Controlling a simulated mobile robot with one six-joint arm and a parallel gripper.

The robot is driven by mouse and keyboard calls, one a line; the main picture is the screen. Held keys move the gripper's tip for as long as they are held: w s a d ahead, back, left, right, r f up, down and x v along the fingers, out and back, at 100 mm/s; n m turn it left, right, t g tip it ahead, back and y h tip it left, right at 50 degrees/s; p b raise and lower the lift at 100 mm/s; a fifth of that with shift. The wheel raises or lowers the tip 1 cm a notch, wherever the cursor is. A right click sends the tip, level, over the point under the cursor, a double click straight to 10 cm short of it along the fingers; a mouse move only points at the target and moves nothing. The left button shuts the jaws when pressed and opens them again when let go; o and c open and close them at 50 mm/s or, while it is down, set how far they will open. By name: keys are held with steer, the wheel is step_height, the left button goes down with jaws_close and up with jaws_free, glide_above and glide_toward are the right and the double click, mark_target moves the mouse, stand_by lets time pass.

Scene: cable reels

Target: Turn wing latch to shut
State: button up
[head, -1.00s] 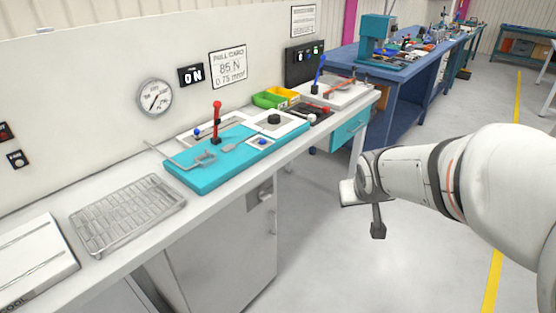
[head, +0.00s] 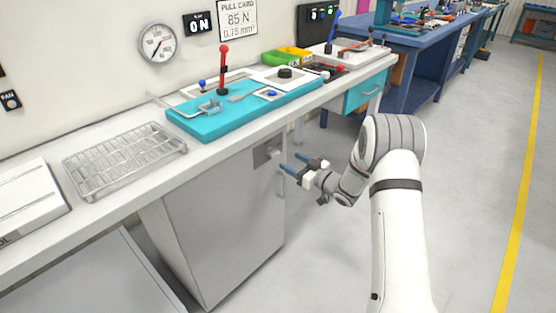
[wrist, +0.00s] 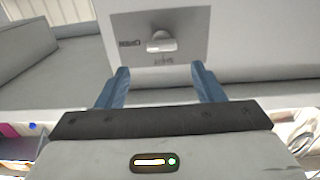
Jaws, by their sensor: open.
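The wing latch (wrist: 161,42) is a pale knob with a wing on a grey plate (wrist: 190,22). Its wing lies roughly level in the wrist view. Small dark marks show left of and below it, too small to read. In the head view the plate (head: 266,150) sits high on the grey cabinet door (head: 215,225). My gripper (head: 291,163) is open and empty, just right of the plate in the head view. In the wrist view my gripper (wrist: 159,72) has its blue fingers apart, with the latch beyond and between them, not touched.
The bench above holds a teal fixture (head: 215,122) with a red-knobbed lever and a wire rack (head: 125,158). A teal drawer (head: 364,90) is at right. The floor (head: 470,190) right of my arm is clear.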

mark_target(277, 154)
steer(key=x, duration=0.7)
steer(key=shift+w+a+b, duration=0.15)
steer(key=shift+a+b, duration=0.15)
steer(key=shift+a, duration=0.1)
steer(key=shift+d, duration=0.1)
steer(key=c, duration=1)
steer(key=shift+o, duration=0.2)
